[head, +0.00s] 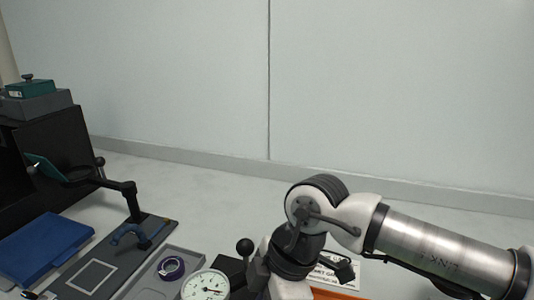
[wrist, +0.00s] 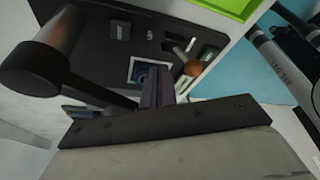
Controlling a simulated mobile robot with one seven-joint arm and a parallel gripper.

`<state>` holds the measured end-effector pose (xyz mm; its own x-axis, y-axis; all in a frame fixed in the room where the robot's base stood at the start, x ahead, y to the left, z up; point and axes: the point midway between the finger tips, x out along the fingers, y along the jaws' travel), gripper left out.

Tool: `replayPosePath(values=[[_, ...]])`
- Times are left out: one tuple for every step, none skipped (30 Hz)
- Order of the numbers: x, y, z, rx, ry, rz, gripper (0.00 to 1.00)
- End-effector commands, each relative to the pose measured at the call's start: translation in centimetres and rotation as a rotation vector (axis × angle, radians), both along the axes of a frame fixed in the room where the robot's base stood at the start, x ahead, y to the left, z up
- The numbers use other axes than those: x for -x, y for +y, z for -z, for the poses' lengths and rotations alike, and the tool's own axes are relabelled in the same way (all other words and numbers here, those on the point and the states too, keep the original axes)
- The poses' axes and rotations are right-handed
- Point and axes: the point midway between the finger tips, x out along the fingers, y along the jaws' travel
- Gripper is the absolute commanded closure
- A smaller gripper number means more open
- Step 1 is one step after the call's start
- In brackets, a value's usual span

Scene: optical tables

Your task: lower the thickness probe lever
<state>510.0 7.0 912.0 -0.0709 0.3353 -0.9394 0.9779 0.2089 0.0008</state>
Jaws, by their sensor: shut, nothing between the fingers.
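The thickness gauge's round white dial (head: 205,287) shows at the bottom of the head view, cut off by the frame edge. A black ball knob on a short stem, which looks like the probe lever (head: 245,247), stands raised just right of the dial. In the wrist view a large dark rounded knob with a rod (wrist: 32,68) is close on the left, probably the same lever. My gripper (wrist: 153,72) is shut and empty, its fingers to the right of that knob. Whether they touch the rod is unclear. In the head view my arm hides the fingers.
A grey tray (head: 133,291) holding a purple ring (head: 171,268) lies left of the dial. Farther left are a blue case (head: 42,252) and a dark stand with an arm (head: 132,205). A printed card (head: 345,272) lies below my arm. The back wall is clear.

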Motion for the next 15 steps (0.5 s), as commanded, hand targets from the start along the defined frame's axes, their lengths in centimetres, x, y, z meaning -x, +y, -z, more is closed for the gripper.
replayPosePath(values=[[-0.1, 0.0, -0.7, 0.0, 0.0, 0.001, 1.0], [-0.1, -0.1, -0.9, 0.0, -0.001, 0.001, 1.0], [-0.2, -0.1, -1.2, 0.0, -0.001, 0.001, 1.0], [-0.2, -0.1, -1.5, 0.0, -0.001, 0.001, 1.0], [-0.3, -0.1, -1.7, 0.001, -0.001, 0.001, 1.0], [-0.3, -0.1, -2.0, 0.001, -0.001, 0.001, 1.0], [-0.3, -0.1, -2.3, 0.001, 0.0, 0.002, 1.0], [-0.4, -0.1, -2.5, 0.0, 0.001, 0.002, 1.0], [-0.4, -0.2, -2.8, 0.0, 0.001, 0.002, 1.0], [-0.5, -0.2, -3.0, 0.0, 0.001, 0.002, 1.0], [-0.5, -0.2, -3.3, 0.0, 0.001, 0.002, 1.0], [-0.6, -0.2, -3.6, 0.0, 0.001, 0.002, 1.0], [-0.6, -0.2, -3.8, 0.0, 0.0, 0.002, 1.0], [-0.7, -0.2, -4.1, 0.0, -0.001, 0.001, 1.0], [-0.7, -0.2, -4.3, 0.0, -0.001, 0.001, 1.0]])
